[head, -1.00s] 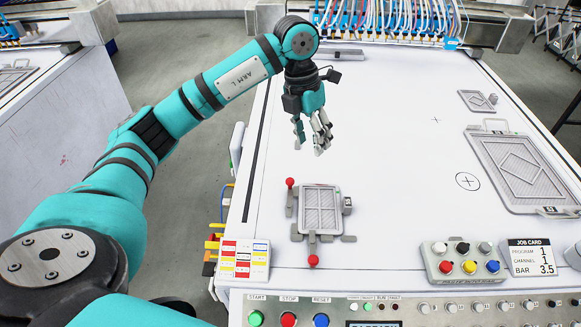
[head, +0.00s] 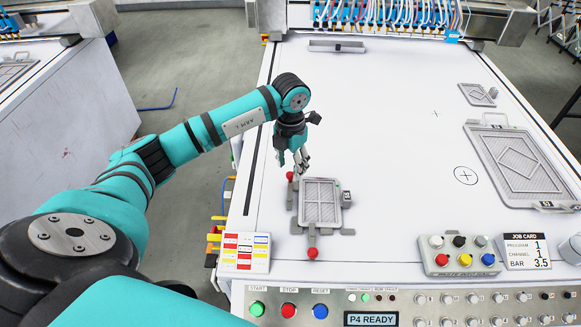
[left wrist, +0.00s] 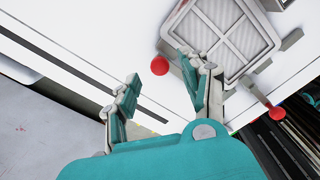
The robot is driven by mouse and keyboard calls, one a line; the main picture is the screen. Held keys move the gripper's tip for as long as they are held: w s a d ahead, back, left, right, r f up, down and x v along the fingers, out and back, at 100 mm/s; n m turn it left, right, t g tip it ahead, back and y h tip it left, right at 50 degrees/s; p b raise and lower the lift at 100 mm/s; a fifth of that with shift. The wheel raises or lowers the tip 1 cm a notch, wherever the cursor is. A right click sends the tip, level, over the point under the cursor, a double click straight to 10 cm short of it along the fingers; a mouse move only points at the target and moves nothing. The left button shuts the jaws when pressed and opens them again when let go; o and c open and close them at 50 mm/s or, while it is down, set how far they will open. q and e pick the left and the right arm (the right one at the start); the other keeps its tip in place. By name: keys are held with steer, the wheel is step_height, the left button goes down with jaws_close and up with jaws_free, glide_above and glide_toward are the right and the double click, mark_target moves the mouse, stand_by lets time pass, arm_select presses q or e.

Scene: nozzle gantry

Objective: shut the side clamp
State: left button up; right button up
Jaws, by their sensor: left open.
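The side clamp's red knob (head: 290,176) is at the upper left of a small grey framed plate (head: 320,203) on the white table. Its grey lever (head: 290,196) runs along the plate's left side. My left gripper (head: 291,165) is open and points down just above and behind the knob. In the left wrist view the red knob (left wrist: 160,66) shows between the spread fingertips, with no visible contact. A second red knob (head: 312,253) belongs to a clamp at the plate's front edge. My right gripper is not in view.
A colour-chart block (head: 245,252) stands at the table's front left, and a button box (head: 459,255) and job card (head: 526,251) at the front right. A larger framed plate (head: 515,165) lies at the right. The middle of the table is clear.

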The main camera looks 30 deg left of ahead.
mark_target(290, 190)
arm_select(q)
steer(key=shift+f, duration=1.35)
jaws_close()
